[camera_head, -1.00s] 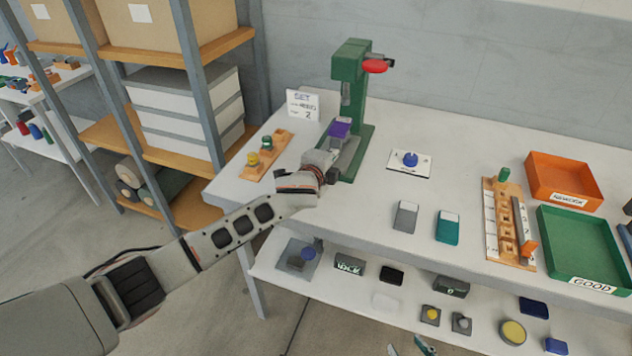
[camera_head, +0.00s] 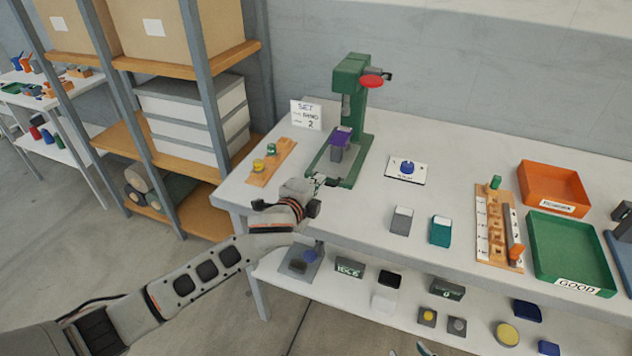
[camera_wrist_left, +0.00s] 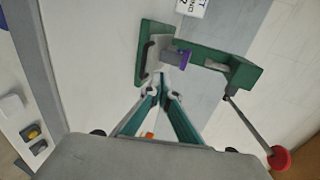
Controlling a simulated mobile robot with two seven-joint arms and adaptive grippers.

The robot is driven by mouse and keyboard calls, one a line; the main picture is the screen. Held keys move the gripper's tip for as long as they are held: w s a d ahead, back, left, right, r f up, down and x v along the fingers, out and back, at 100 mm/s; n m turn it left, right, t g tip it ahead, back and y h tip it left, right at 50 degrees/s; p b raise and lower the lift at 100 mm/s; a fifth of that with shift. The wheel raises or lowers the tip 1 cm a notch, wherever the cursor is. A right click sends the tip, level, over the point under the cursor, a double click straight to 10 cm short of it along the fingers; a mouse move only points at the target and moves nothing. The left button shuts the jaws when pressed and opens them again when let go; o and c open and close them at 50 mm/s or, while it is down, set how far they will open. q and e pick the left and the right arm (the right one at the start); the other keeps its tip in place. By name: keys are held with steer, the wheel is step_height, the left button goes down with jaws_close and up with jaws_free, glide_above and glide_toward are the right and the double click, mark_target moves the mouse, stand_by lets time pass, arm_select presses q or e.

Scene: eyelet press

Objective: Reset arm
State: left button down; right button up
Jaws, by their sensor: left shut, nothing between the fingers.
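The green eyelet press (camera_head: 350,75) stands at the left of the white table (camera_head: 455,170). Its red knob (camera_head: 371,81) is at the upper right of the press, and a purple-topped grey part (camera_head: 341,137) sits at its lower front. My left gripper (camera_head: 327,181) is shut and empty at the table's front edge, just in front of the press base. In the left wrist view its teal fingers (camera_wrist_left: 163,82) meet near the purple-and-grey part (camera_wrist_left: 180,57), apparently apart from it.
A sign (camera_head: 306,114) and a wooden holder (camera_head: 270,162) stand left of the press. Grey (camera_head: 401,220) and teal (camera_head: 440,230) blocks lie near the front edge. A wooden rack (camera_head: 497,228), orange tray (camera_head: 553,188) and green tray (camera_head: 570,251) are at the right. A lower shelf holds several small items.

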arm_select(q)
steer(key=shift+s+a+r, duration=0.15)
steer(key=shift+s+a, duration=0.05)
steer(key=shift+s, duration=0.5)
steer(key=s+a+f+n, duration=0.1)
steer(key=s+a+f+n+y, duration=0.1)
steer(key=s, duration=0.1)
steer(key=s+a+f+n, duration=0.1)
steer(key=s, duration=0.1)
steer(key=shift+s+a+g, duration=0.1)
steer(key=shift+g, duration=0.2)
steer(key=s+a+f+n+g+y, duration=0.35)
steer(key=s+a+n, duration=0.25)
steer(key=s+a, duration=0.9)
steer(key=s+a+f+n+g+y, duration=0.3)
steer(key=s+a+f+n+y, duration=0.15)
steer(key=s+a, duration=0.95)
steer(key=w+d+f+n+t+h, duration=0.2)
steer(key=d+f+h, duration=0.5)
steer(key=d+f, duration=0.6)
steer(key=d+n+t, duration=0.1)
steer(key=d+t, duration=0.1)
steer(key=shift+d+n, duration=0.35)
steer(key=shift+d, duration=0.05)
